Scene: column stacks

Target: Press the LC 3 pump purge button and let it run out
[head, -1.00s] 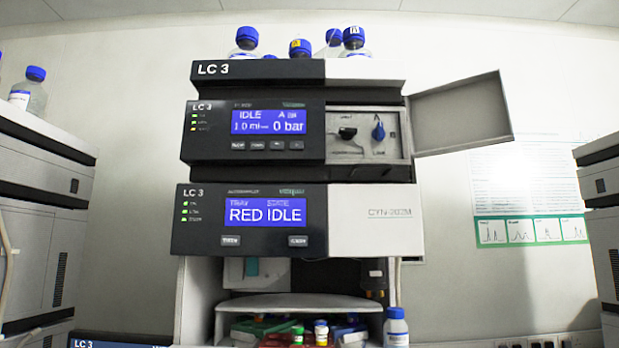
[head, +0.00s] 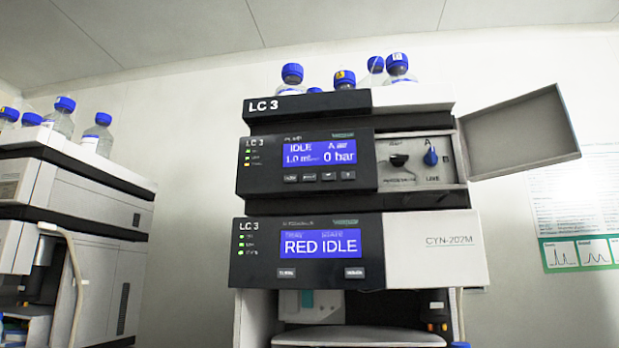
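The LC 3 stack stands right of centre in the head view. A row of small buttons lies under the screen; the leftmost button (head: 290,178) has a label too blurred to read surely. Right of the screen the pump door (head: 520,132) stands open to the right, showing a black knob (head: 398,160) and a blue knob (head: 430,157). Below, the autosampler module (head: 408,248) shows RED IDLE on its screen (head: 320,244). Neither of my grippers is in view.
Blue-capped bottles (head: 397,68) stand on top of the stack. Another instrument stack (head: 110,220) with bottles stands at the left. A poster (head: 580,220) hangs on the right wall. The open door juts out right of the pump.

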